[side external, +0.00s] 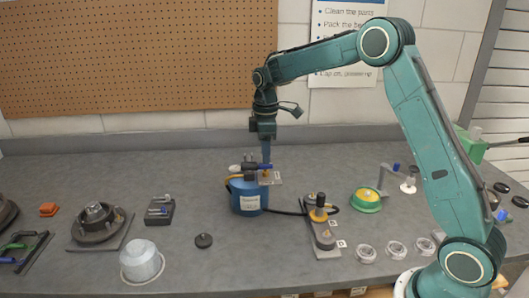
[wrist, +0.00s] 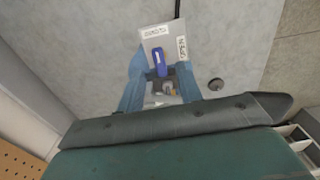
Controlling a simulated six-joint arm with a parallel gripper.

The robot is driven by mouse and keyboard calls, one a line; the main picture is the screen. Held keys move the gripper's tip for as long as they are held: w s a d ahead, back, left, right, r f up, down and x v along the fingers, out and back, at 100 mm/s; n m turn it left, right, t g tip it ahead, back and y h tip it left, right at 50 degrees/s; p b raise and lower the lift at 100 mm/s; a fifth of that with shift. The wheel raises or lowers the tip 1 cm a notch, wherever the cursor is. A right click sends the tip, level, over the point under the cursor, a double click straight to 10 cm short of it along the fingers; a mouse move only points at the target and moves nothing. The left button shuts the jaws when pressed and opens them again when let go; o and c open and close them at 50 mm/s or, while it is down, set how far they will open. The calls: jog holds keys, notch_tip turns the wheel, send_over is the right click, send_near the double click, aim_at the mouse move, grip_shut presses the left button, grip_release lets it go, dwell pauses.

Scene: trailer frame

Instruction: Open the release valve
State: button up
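A blue pot (side external: 249,203) with a pale label stands on the bench in the side view. On its top is a valve with a blue lever (side external: 264,166) beside a pale plate (side external: 270,178). My gripper (side external: 266,160) points down over the valve. In the wrist view, the gripper's blue fingers (wrist: 160,86) are apart. The blue lever (wrist: 159,62) shows between them, lying along the plate (wrist: 158,36), which bears two small labels too blurred to read. Gaps show beside the lever; contact with it cannot be told.
The bench behind the pot is clear.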

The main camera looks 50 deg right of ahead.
aim_at(266, 167)
jog(key=shift+f, duration=1.4)
grip_shut()
